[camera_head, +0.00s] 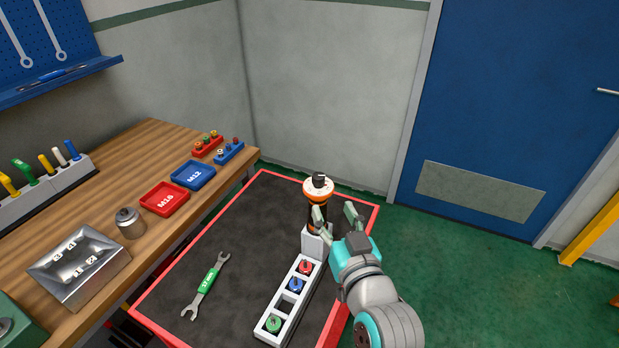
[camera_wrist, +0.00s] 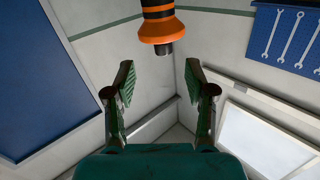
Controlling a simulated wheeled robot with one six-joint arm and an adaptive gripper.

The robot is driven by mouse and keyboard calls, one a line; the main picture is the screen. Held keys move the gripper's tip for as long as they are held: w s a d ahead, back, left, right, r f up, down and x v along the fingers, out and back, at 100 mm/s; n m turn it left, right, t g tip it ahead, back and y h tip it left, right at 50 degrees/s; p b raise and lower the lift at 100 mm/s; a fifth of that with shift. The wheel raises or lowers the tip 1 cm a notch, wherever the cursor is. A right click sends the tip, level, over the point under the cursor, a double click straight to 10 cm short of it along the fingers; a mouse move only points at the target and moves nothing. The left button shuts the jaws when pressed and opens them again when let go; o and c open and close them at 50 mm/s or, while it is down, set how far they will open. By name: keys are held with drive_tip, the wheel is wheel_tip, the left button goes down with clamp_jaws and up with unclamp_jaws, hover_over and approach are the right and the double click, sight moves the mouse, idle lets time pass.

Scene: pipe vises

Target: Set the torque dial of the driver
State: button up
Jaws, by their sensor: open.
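The driver (camera_head: 319,193) stands upright in a grey holder (camera_head: 316,241) on the dark-topped cart. It has an orange and black body, a pale ring and a black tip on top. In the wrist view the orange and black driver (camera_wrist: 157,30) shows at the top centre, beyond the fingertips. My gripper (camera_head: 335,214) is beside the driver, on its right in the head view. Its two fingers (camera_wrist: 159,80) are spread and nothing is between them. I cannot tell from these views whether a finger touches the driver. Any dial markings are too small to read.
A grey rack (camera_head: 290,302) with red, blue and green round pieces stands in front of the driver. A green-handled wrench (camera_head: 207,284) lies on the cart (camera_head: 235,235). The wooden bench (camera_head: 150,150) at left holds red and blue trays. Green floor is open at right.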

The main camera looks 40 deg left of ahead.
sight(320, 182)
drive_tip(key=shift+n, duration=0.4)
drive_tip(key=x, duration=0.3)
drive_tip(key=r+x, duration=0.1)
drive_tip(key=x, duration=0.6)
drive_tip(key=shift+s+a+r, duration=0.15)
drive_tip(key=shift+r, duration=0.2)
clamp_jaws()
